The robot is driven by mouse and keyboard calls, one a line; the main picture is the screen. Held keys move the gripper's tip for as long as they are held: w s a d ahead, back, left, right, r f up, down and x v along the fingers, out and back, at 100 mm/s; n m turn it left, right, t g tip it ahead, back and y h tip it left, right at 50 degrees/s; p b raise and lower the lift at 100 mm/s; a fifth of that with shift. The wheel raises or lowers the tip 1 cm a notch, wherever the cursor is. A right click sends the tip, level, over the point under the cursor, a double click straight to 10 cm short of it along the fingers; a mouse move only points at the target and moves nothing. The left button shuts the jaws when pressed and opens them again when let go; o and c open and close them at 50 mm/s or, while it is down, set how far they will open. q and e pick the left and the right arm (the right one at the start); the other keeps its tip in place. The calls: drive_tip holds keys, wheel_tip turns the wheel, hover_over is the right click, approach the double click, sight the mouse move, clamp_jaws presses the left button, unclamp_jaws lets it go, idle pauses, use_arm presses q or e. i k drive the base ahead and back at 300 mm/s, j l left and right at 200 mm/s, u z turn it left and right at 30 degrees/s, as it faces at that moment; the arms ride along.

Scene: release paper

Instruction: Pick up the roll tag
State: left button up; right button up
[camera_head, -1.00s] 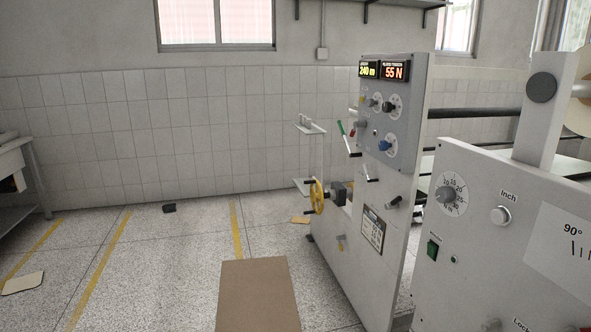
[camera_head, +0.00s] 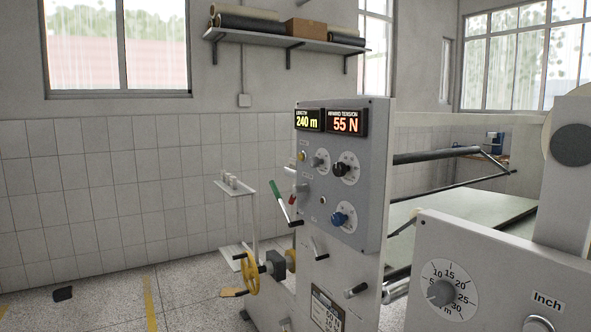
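I cannot make out a thing that is surely the roll tag. A small tan flat piece (camera_head: 232,292) lies low beside the yellow handwheel (camera_head: 250,273), at the foot of the grey machine panel (camera_head: 340,190); it is too small to tell what it is. A small white stand (camera_head: 236,187) behind the panel carries little white pieces. Neither of my grippers is in view.
The machine panel has displays, knobs, and a green-handled lever (camera_head: 280,204) sticking out left. A second machine housing (camera_head: 470,260) fills the lower right. A small black object (camera_head: 62,293) lies on the floor. A wall shelf (camera_head: 285,42) holds dark rolls and a box.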

sight(293, 161)
drive_tip(key=i+j, duration=0.1)
drive_tip(key=i, duration=0.35)
drive_tip(key=i+z, duration=0.1)
drive_tip(key=i, duration=0.4)
drive_tip(key=i+j, duration=0.2)
drive_tip(key=i, duration=0.25)
